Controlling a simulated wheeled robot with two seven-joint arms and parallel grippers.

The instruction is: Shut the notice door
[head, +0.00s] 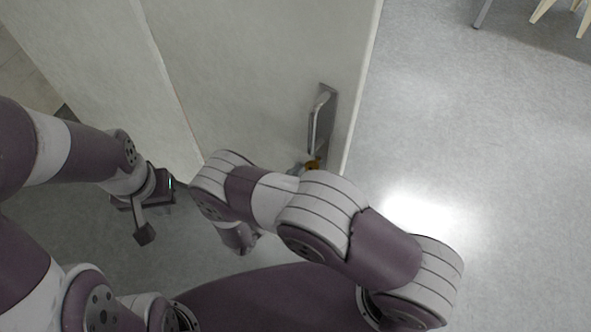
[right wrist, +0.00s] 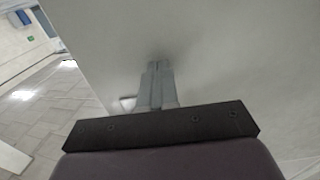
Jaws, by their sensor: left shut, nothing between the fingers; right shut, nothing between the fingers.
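The notice door (head: 260,70) is a pale, tall panel in the middle of the head view, with a metal lever handle (head: 320,115) near its right edge. A small brass-coloured part shows below the handle, partly behind my right arm. My left gripper (head: 145,235) is shut and empty, low at the left of the door's bottom corner. My right gripper (right wrist: 157,68) is shut and empty in the right wrist view. Its fingertips point at a pale, flat surface, close to it; contact cannot be told. In the head view my right arm covers the door's lower part, and the right fingers cannot be made out.
A pale panel (head: 80,50) meets the door at its left. Shiny grey floor (head: 470,150) lies open to the right. Chair legs (head: 555,12) and a table leg (head: 482,13) stand at the top right. The right wrist view shows tiled floor (right wrist: 50,110) at the left.

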